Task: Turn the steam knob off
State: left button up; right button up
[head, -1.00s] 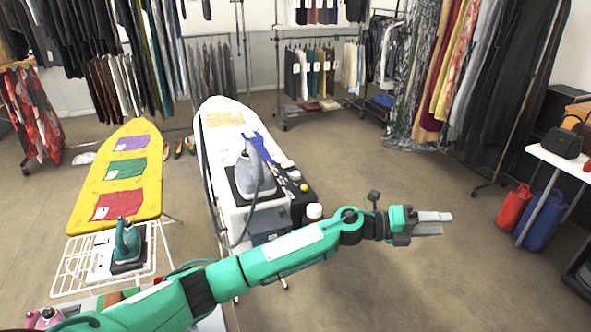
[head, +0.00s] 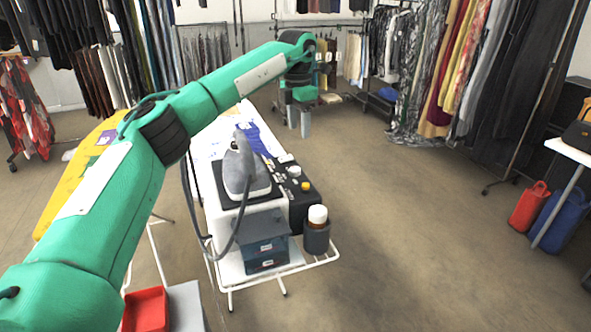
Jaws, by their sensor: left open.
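A grey and white steam iron (head: 238,168) stands on a dark rest on top of a white steam station. Beside it is a black control unit (head: 303,211) with several small controls, including a yellow knob (head: 305,186) and a white knob (head: 294,171). I cannot tell which of these is the steam knob, or its setting. My left gripper (head: 299,124) is open and empty, fingers pointing down. In the picture it is above and beyond the control unit, apart from it. My right gripper is out of view.
The white ironing board (head: 205,150) carries a blue cloth. A brown bottle with a white cap (head: 317,215) sits in a grey holder at the board's near end. A yellow board (head: 65,195) is partly hidden behind my left arm.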

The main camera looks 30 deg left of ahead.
aim_at(295, 169)
pick_arm(q)
jog(key=f, duration=0.4)
jog(key=f+p, duration=0.1)
jog(key=f, duration=0.3)
jog(key=f+p, duration=0.1)
jog(key=f, duration=0.3)
jog(key=shift+s+a+f, duration=0.2)
jog(key=shift+s+a, duration=0.15)
jog(key=shift+s, duration=0.05)
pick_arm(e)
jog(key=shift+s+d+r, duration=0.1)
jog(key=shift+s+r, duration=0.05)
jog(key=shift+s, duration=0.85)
pick_arm(q)
jog(key=shift+c, duration=0.4)
jog(key=c, duration=0.9)
